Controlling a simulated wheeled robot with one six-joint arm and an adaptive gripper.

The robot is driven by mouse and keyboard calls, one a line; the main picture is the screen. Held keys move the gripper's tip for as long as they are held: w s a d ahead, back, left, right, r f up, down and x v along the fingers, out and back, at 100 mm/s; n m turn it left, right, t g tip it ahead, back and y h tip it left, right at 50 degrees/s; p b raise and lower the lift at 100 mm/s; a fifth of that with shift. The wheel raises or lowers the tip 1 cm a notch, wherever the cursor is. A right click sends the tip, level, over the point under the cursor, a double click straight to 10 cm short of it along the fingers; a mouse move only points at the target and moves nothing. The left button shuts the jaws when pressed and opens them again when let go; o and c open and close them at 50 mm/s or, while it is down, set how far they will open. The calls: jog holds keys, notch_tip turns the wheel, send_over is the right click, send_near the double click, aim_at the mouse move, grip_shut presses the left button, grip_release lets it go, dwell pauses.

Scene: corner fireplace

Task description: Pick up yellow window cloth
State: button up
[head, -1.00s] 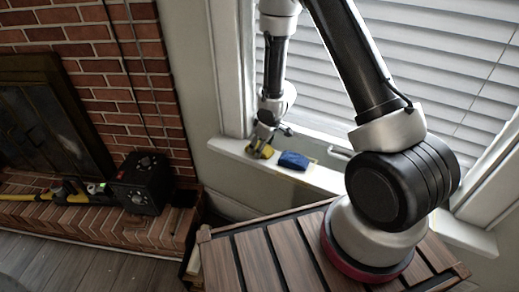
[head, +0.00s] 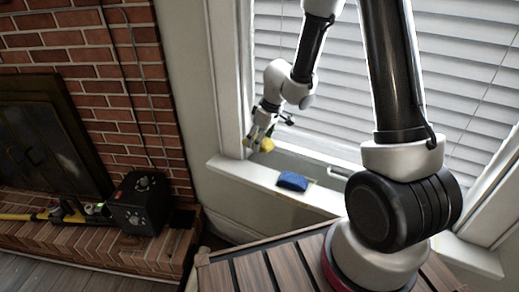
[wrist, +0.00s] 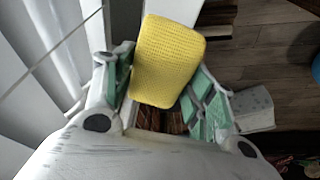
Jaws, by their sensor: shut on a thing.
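The yellow window cloth (wrist: 167,62) is a textured, rounded rectangular pad. In the wrist view it sits between the green-padded fingers of my gripper (wrist: 160,92), which are shut on it. In the head view the yellow cloth (head: 266,145) shows at the tip of my gripper (head: 262,138), above the left end of the white window sill (head: 235,172). Part of the cloth is hidden by the fingers there.
A blue sponge-like block (head: 292,181) lies on the sill to the right. A window handle (head: 338,173) is beyond it. Blinds (head: 460,90) cover the window. A black box (head: 143,204) stands on the brick hearth (head: 110,247) at left. A slatted wooden surface (head: 275,267) is below.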

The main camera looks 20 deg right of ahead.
notch_tip(320, 180, up, 16)
dwell(0.3)
jog(key=shift+f, duration=0.1)
